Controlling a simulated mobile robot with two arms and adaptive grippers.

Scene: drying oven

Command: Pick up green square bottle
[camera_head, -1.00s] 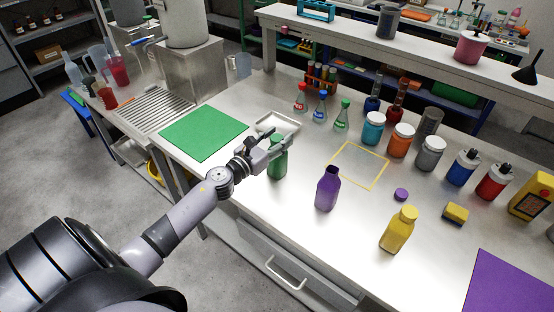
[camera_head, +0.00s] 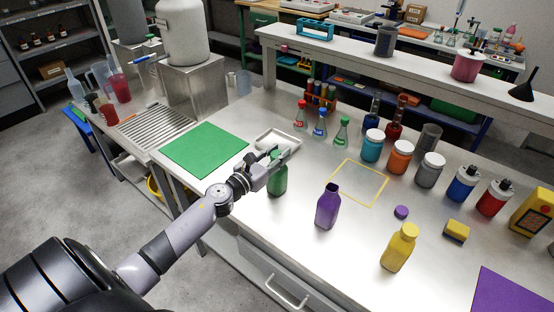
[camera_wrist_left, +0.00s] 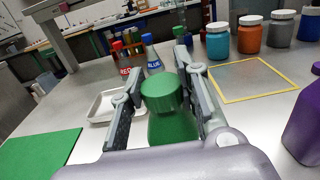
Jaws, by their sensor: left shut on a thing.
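The green square bottle (camera_head: 278,183) with a green cap stands upright on the steel bench, near its front edge. My left gripper (camera_head: 276,160) reaches in from the left with its fingers around the bottle's upper part, shut on it. In the left wrist view the green bottle (camera_wrist_left: 170,125) is between the two fingers (camera_wrist_left: 160,82), its cap facing the camera; its lower part is hidden by the gripper body. The bottle's base appears to rest on the bench. My right gripper is not in view.
A purple bottle (camera_head: 327,207) and a yellow bottle (camera_head: 398,249) stand to the right. A white tray (camera_head: 294,138) lies just behind, a green mat (camera_head: 205,148) to the left. A yellow square outline (camera_head: 343,200) marks bare bench to the right. Flasks and jars stand farther back.

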